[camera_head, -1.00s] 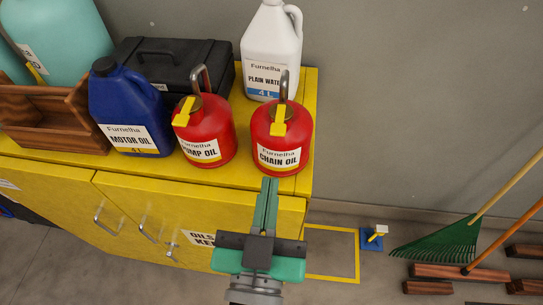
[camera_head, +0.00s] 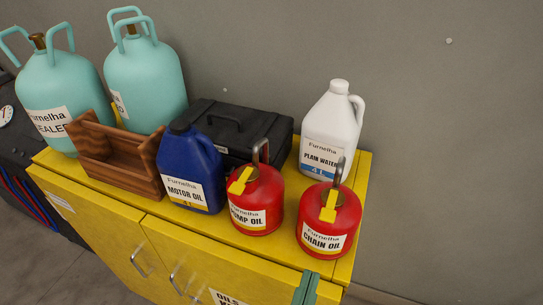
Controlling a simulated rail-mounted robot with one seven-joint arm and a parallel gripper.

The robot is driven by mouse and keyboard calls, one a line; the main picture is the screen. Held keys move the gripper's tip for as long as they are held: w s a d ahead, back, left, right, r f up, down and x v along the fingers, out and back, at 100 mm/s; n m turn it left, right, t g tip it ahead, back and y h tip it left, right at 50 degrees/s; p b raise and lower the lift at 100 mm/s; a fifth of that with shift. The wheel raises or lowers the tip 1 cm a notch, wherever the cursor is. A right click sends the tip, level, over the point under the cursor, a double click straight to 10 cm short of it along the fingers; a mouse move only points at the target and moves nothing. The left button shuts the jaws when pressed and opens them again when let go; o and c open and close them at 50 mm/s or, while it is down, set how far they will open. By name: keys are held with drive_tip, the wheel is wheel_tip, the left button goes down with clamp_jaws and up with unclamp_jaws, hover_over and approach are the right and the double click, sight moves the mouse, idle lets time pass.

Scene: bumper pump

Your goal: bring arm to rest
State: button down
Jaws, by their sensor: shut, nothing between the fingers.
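My gripper (camera_head: 306,287) shows only at the bottom edge of the head view, as green fingers held together, shut and empty. It is in front of the yellow cabinet (camera_head: 210,255), below the red chain oil can (camera_head: 327,240), and apart from the can. The rest of the gripper and the arm are cut off by the frame. The red pump oil can (camera_head: 257,218) stands left of the chain oil can on the cabinet top.
A blue motor oil jug (camera_head: 190,190), a white plain water jug (camera_head: 330,125), a black case (camera_head: 240,125), a wooden tray (camera_head: 115,165) and teal tanks (camera_head: 145,80) crowd the cabinet top. The grey wall (camera_head: 430,150) is behind. Floor right of the cabinet is mostly out of view.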

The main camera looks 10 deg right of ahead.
drive_tip(key=w+a+r+n+t+y, duration=0.1)
drive_tip(key=w+a+r+t+y, duration=0.15)
drive_tip(key=r, duration=0.45)
drive_tip(key=w+a+r+n+t+y, duration=0.1)
drive_tip(key=w+a+r+t+y, duration=0.15)
drive_tip(key=r, duration=0.45)
drive_tip(key=a+r+n+t+y+p, duration=0.1)
drive_tip(key=r+p, duration=0.6)
drive_tip(key=r, duration=0.7)
drive_tip(key=s+a+r+n+t+y+p, duration=0.1)
drive_tip(key=r+y+p, duration=0.4)
drive_tip(key=r, duration=0.9)
drive_tip(key=a+n+t+p, duration=0.1)
drive_tip(key=a+n+p, duration=0.1)
drive_tip(key=p, duration=0.1)
drive_tip(key=shift+s+a+n+t+p, duration=0.2)
drive_tip(key=shift+n+t+p, duration=0.1)
